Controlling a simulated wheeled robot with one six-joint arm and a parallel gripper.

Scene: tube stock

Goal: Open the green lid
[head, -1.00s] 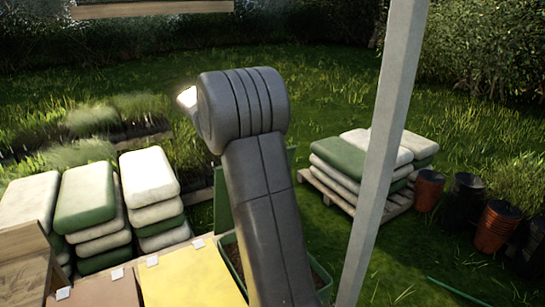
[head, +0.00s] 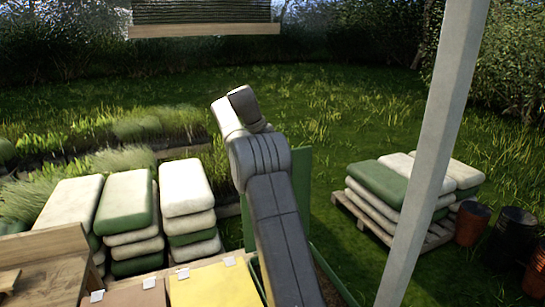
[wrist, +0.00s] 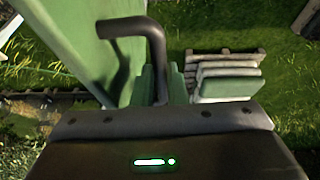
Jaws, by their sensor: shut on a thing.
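The green lid (head: 302,190) stands raised behind my arm in the head view, its middle hidden by the arm. In the wrist view the lid (wrist: 72,45) is a large tilted green panel at the left, with a dark bent handle (wrist: 130,27) on it. My gripper (wrist: 164,85) is at the lower straight part of the handle, its green fingers on either side, shut on it. My gripper cannot be made out in the head view. The green bin edge (head: 335,272) shows right of my arm, with dark contents.
A yellow lid (head: 210,285) and a brown one (head: 135,294) lie left of my arm. Stacked bags (head: 188,188) stand behind them. A pallet (head: 438,236) of bags, pots (head: 472,224) and a grey post (head: 437,150) stand right. Grass beyond is open.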

